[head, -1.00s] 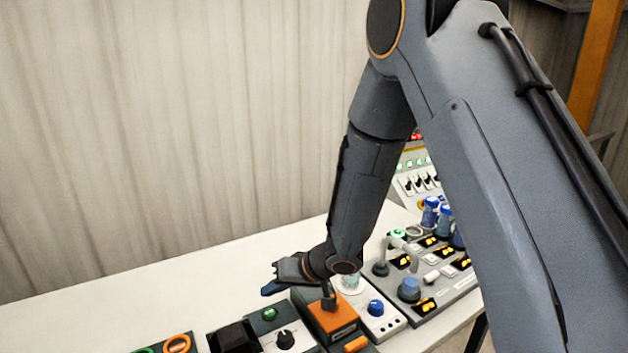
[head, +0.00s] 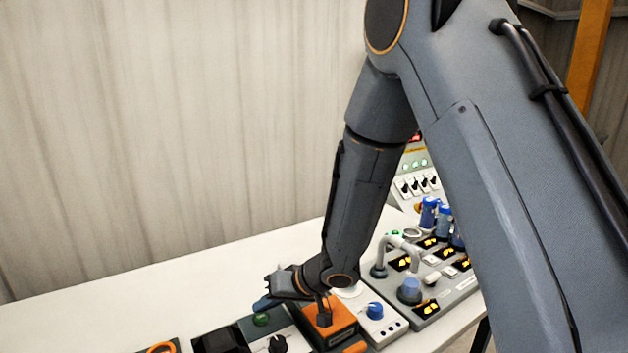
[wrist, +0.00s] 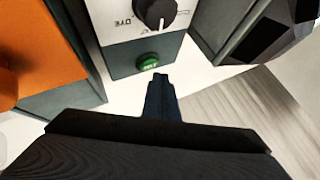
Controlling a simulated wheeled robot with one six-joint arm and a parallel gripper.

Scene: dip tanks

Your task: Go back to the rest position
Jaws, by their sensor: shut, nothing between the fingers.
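My gripper (head: 267,302) is at the end of my arm, over the row of control boxes on the white table (head: 120,300). Its fingers point left in the head view. In the wrist view its fingers (wrist: 158,90) are together, with nothing between them. They are just below a green button (wrist: 148,62) on the front of a box with a black knob (wrist: 155,12). I cannot tell whether they touch the box. The green button (head: 261,320) also shows in the head view, close to the fingertips.
An orange-topped box (head: 328,318) with a lever stands right beside the gripper. A blue-knobbed box (head: 376,312) and a grey panel (head: 440,292) with a curved handle lie further right. A black box (head: 222,340) is to the left. The table's back left is clear.

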